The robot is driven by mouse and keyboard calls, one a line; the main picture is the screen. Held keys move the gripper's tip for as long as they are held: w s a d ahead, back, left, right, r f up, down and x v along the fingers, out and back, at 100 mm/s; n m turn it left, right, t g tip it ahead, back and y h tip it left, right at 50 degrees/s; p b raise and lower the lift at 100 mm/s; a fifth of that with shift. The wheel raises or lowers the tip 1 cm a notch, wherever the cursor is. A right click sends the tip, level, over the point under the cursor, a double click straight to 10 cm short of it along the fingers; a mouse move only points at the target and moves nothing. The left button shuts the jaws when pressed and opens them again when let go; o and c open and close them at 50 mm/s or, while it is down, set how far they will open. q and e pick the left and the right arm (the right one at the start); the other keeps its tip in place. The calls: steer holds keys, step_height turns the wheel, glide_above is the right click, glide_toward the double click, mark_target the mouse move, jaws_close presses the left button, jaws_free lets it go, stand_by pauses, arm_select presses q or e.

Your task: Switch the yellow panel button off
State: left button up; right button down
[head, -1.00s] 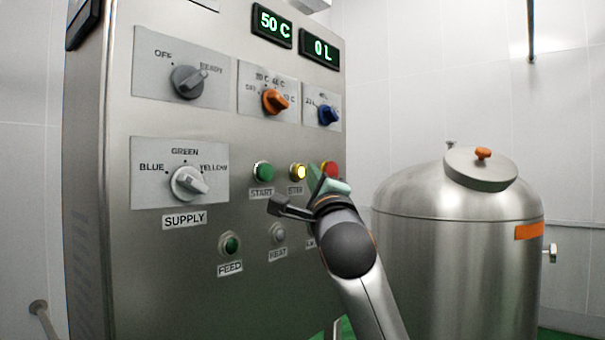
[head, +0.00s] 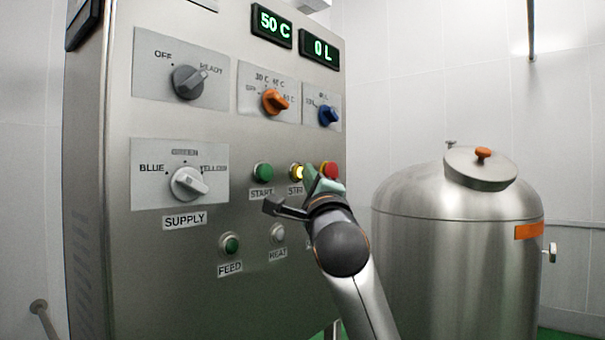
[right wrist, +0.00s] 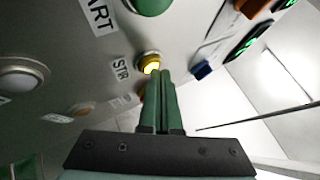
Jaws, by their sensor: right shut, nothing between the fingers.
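The yellow button (head: 297,171) is lit on the steel panel, between a green START button and a red button. In the right wrist view the yellow button (right wrist: 149,62) glows beside its STIR label. My right gripper (head: 310,174) is shut and empty, its tips close to the right side of the yellow button. In the right wrist view the shut green fingers (right wrist: 160,76) point at the panel with their tips at the button's lower edge. I cannot tell if they touch it. My left gripper is not in view.
The green START button (head: 263,172) and the red button (head: 329,169) flank the yellow one. Below are the green FEED button (head: 231,244) and pale HEAT button (head: 278,233). Knobs sit above and left. A steel tank (head: 455,265) stands at right.

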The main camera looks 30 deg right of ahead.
steer(key=shift+s, duration=0.15)
steer(key=shift+s+d+b, duration=0.3)
steer(key=shift+s+b, duration=0.05)
steer(key=shift+s, duration=0.35)
steer(key=s+d+b, duration=0.1)
steer(key=s+d, duration=0.1)
steer(key=s, duration=0.3)
steer(key=shift+s+d, duration=0.15)
steer(key=shift+s, duration=0.15)
stand_by(2.5)
